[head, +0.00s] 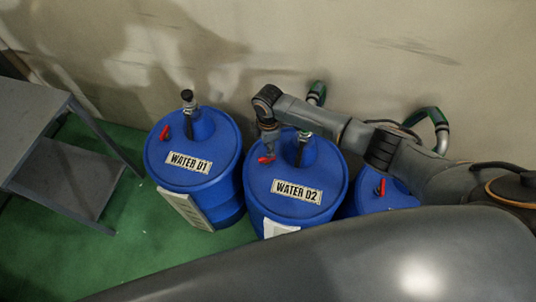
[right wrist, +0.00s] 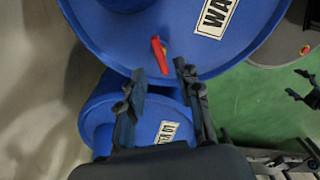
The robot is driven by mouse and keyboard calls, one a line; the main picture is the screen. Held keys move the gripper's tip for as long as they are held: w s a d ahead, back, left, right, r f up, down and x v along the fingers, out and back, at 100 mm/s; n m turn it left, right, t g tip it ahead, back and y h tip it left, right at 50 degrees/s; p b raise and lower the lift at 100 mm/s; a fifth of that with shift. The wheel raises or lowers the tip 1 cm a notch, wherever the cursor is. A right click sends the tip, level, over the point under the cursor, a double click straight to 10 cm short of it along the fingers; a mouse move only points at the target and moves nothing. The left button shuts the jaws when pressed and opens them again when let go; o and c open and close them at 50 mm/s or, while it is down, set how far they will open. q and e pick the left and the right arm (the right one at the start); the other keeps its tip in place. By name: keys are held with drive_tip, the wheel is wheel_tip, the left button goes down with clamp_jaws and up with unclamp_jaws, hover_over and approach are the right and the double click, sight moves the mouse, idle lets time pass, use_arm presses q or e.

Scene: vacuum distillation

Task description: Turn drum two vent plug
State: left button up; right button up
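The blue drum marked WATER D2 (head: 296,208) stands in the middle of the head view. Its red plug (head: 266,159) is on the lid, left of a short dark fitting. My right arm reaches over the drum from the right, and my right gripper (head: 267,146) points down right at the red plug. In the right wrist view, my right gripper (right wrist: 156,80) is open, with its two fingers apart. A red plug (right wrist: 160,54) on a large blue lid lies just beyond the fingertips, with nothing held. Two dark separated fingers at that view's right edge look like my left gripper (right wrist: 292,84).
The drum WATER D1 (head: 190,180) stands left of WATER D2, with its own red plug (head: 165,131). A third blue drum (head: 402,199) with a red plug is partly hidden by my arm. A grey table (head: 28,125) stands at left. Green pipes rise near the wall behind.

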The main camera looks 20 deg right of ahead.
sight(267, 159)
wheel_tip(267, 159, down, 6)
drive_tip(key=shift+f+b, duration=0.15)
drive_tip(key=shift+b, duration=0.2)
drive_tip(key=shift+w+f, duration=0.1)
drive_tip(key=shift+f, duration=0.1)
use_arm(q)
drive_tip(key=shift+w+d+f, duration=0.1)
drive_tip(key=shift+w+f, duration=0.1)
drive_tip(key=shift+w, duration=0.35)
drive_tip(key=shift+w+f, duration=0.2)
drive_tip(key=shift+w, duration=0.3)
use_arm(e)
clamp_jaws()
